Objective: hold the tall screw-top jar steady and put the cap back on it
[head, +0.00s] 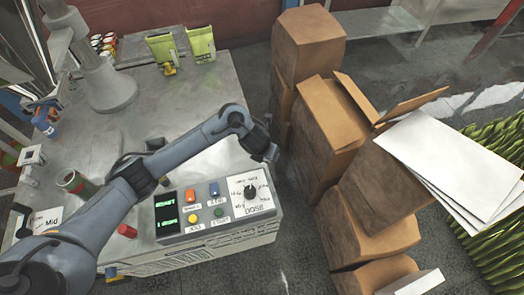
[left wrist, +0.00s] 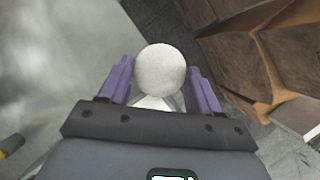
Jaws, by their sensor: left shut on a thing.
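My left gripper (head: 265,152) reaches over the right end of the control panel in the head view. In the left wrist view its two purple fingers (left wrist: 158,88) are shut on a pale round thing (left wrist: 160,68), seen end-on. I cannot tell whether it is the jar or its cap, and the head view does not show it clearly. A dark green and red open-topped container (head: 76,183) stands at the left of the table. I cannot identify the tall jar for certain. My right gripper is not in view.
The control panel (head: 225,205) with buttons and a dial sits at the table's front right. Cardboard boxes (head: 308,45) are stacked beyond the table's right edge. Green-yellow pouches (head: 200,45) stand at the back. The middle of the grey table (head: 165,100) is clear.

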